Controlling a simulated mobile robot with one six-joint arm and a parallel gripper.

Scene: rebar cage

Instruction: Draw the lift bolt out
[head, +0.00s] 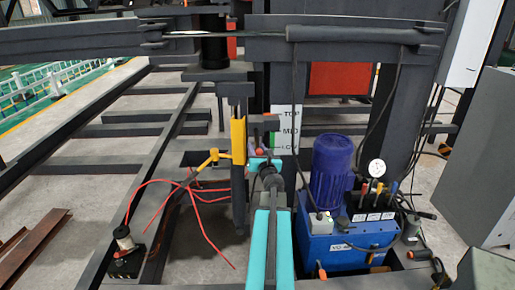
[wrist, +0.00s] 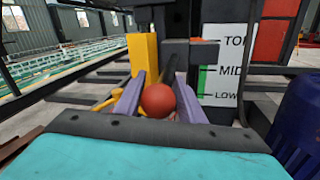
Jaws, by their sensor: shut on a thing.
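The lift bolt shows as a round red knob (wrist: 158,100) between the two purple fingers of my gripper (wrist: 160,92) in the wrist view. My gripper is shut on this knob. The bolt's shank is mostly hidden behind the knob, so I cannot tell how deep it sits. In the head view the knob is a small red spot (head: 259,152) at the end of my gripper (head: 261,157), right of a yellow upright block (head: 238,141). A dark bracket (wrist: 190,52) stands behind the knob in the wrist view.
A white placard (head: 286,130) marked TOP, MID and LOW stands behind. A blue pump unit (head: 345,240) with a gauge is close on the right. Dark rails (head: 165,160) cross the floor at left.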

